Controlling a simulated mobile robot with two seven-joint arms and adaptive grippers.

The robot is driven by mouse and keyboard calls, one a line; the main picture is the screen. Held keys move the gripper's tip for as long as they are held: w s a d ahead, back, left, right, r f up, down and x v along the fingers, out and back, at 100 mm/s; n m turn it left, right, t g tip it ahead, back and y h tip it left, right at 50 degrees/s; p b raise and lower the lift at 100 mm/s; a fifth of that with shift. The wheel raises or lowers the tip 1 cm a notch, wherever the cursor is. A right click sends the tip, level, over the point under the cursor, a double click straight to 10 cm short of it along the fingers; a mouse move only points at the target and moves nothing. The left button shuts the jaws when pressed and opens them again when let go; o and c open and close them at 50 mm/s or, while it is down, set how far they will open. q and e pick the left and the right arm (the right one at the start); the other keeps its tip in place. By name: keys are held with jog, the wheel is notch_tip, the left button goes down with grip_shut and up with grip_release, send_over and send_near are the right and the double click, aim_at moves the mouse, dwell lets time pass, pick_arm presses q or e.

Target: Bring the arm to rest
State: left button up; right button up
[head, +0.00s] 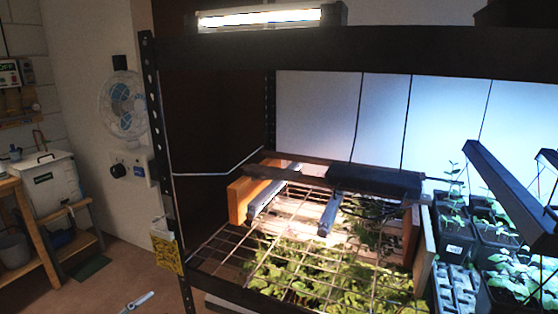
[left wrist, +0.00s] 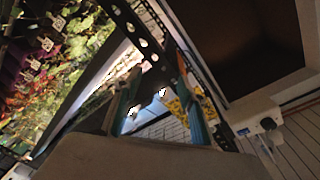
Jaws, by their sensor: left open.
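My left gripper (left wrist: 162,98) shows in the left wrist view, its two teal fingers spread apart with nothing held between them. Beyond the fingers is the perforated dark post of the rack, with a yellow patterned packet (left wrist: 182,106) partly hidden behind the right finger. In the head view a small pale and teal piece (head: 138,301) shows at the bottom edge, left of the rack; it looks like a fingertip of my left gripper, but most of it is out of frame. My right gripper is in neither view.
Leafy seedlings (head: 310,275) lie under a wire grid; dark pots (head: 492,225) stand farther right. A fan (head: 122,103) and white bin (head: 50,183) are at left. Floor between is open.

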pick_arm(q)
jog(key=s+d+f+n+g+y, duration=0.2)
jog(key=s+d+f+n, duration=0.3)
jog(key=s+f, duration=0.4)
jog(key=s+d+f+n+g+y, duration=0.3)
jog(key=s+d+f+n, duration=0.3)
jog(key=s, duration=0.7)
notch_tip(320, 180, down, 4)
jog(key=shift+d+f, duration=0.15)
jog(key=shift+d, duration=0.9)
